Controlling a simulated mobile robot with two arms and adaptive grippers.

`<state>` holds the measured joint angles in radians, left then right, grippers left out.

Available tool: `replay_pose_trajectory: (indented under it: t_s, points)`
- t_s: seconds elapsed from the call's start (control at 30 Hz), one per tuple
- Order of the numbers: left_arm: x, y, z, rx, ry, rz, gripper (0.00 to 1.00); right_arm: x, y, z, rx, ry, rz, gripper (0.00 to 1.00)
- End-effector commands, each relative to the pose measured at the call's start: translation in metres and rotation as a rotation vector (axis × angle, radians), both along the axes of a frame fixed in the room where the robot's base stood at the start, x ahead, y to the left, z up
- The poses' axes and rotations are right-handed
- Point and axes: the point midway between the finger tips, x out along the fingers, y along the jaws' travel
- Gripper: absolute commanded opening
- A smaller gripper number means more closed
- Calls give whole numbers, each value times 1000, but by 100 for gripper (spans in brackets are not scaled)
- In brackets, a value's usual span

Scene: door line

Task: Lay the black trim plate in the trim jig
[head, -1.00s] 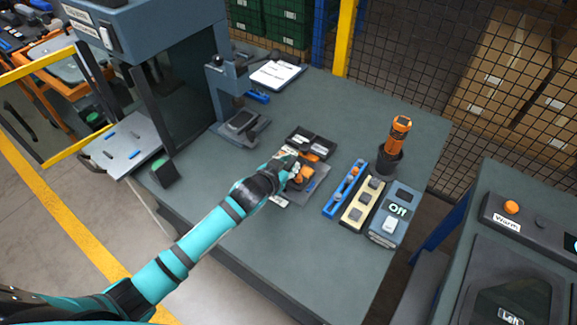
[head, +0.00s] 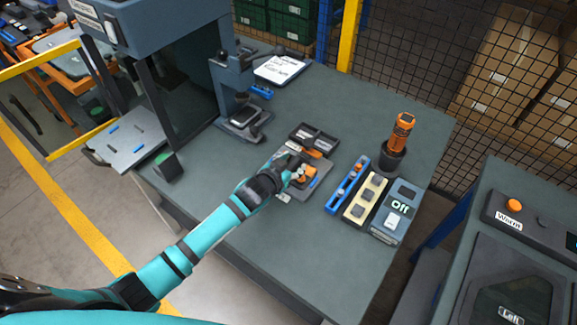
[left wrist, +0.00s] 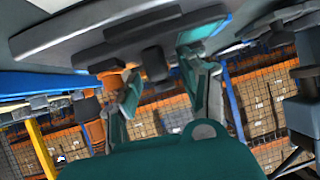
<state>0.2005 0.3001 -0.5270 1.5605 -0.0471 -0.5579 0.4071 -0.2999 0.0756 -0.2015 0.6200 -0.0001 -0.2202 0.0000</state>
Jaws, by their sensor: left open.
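The trim jig seems to be the flat grey fixture (head: 318,186) with orange parts, near the middle of the bench. My left gripper (head: 294,165) is over its near left side and hides part of it. In the left wrist view, which looks upside down, the two teal fingers (left wrist: 165,88) stand apart. A dark block (left wrist: 154,63) shows between them, close to a long grey fixture edge (left wrist: 125,37). I cannot pick out the black trim plate for certain, and nothing is clearly held. My right gripper is not in view.
A dark two-compartment tray (head: 314,139) lies just behind the jig. To the right are a blue rail (head: 347,185), a cream block holder (head: 366,197), an "Off" box (head: 398,211) and an orange tool in a cup (head: 402,130). A press (head: 240,95) stands left. The front bench is clear.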

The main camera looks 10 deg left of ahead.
Motion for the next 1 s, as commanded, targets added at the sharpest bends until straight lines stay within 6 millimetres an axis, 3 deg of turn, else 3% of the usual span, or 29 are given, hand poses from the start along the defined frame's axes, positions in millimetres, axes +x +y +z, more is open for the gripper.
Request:
replay_pose_trajectory:
  t_s: [0.17, 0.63, 1.0]
  points:
    - [-14, 4, 8, -1, -1, -1, 43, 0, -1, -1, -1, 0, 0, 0]
    - [-90, 24, 51, 0, -1, 0, 43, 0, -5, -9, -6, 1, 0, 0]
    - [-102, 27, 59, 0, -1, 1, 43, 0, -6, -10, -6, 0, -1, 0]
